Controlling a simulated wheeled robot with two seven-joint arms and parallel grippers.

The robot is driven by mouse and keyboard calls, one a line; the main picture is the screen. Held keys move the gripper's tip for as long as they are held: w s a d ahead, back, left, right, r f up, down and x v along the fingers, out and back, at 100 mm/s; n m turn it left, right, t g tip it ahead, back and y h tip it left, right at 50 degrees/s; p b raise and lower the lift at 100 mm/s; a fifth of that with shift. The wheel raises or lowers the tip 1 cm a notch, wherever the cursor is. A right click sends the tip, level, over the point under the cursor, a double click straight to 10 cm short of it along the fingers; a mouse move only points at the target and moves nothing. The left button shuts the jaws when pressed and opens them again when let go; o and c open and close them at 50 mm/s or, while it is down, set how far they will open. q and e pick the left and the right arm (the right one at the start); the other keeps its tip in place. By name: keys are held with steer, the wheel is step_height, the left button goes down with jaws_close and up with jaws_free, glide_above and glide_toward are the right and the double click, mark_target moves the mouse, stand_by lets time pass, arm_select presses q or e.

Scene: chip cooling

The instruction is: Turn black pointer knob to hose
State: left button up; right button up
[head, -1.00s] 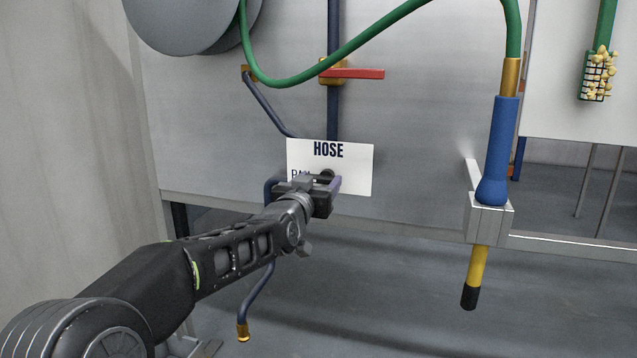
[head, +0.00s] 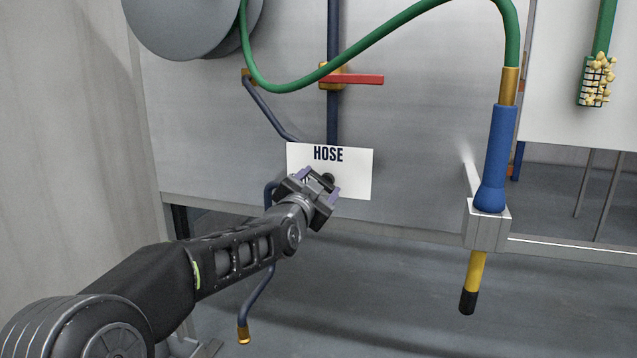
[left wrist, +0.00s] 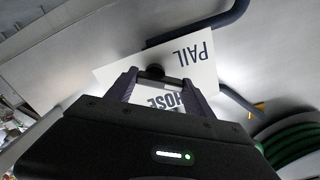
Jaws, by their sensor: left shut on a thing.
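The black pointer knob (head: 328,178) sits on a white plate (head: 358,172) lettered HOSE at the top. My left gripper (head: 320,183) is at the plate, rolled to a tilt, with its purple-grey fingers on either side of the knob. It is shut on the knob. In the left wrist view the knob (left wrist: 154,72) shows dark between the fingertips (left wrist: 157,80), and the plate (left wrist: 203,68) appears turned over, with PAIL and HOSE readable. The knob's pointer direction is hidden by the fingers. My right gripper is in neither view.
A green hose (head: 350,47) loops above to a blue spray handle (head: 497,150) in a grey holder (head: 487,228) at the right. A red valve lever (head: 355,79) is on the dark pipe above the plate. A grey reel (head: 185,22) is upper left.

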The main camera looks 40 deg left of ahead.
arm_select(q)
steer(key=m, duration=0.2)
steer(key=m+p, duration=0.1)
steer(key=m, duration=0.1)
steer(key=m+p, duration=0.1)
steer(key=m, duration=0.1)
steer(key=shift+w+d+r+m, duration=0.1)
steer(key=shift+d+r+m, duration=0.1)
steer(key=shift+r+m, duration=0.1)
steer(key=m+p, duration=0.2)
steer(key=m, duration=0.3)
steer(key=shift+d+f, duration=0.1)
steer(key=shift+d, duration=0.05)
steer(key=o, duration=1.4)
steer(key=v, duration=0.7)
steer(key=shift+s+d, duration=0.15)
steer(key=shift+s, duration=0.2)
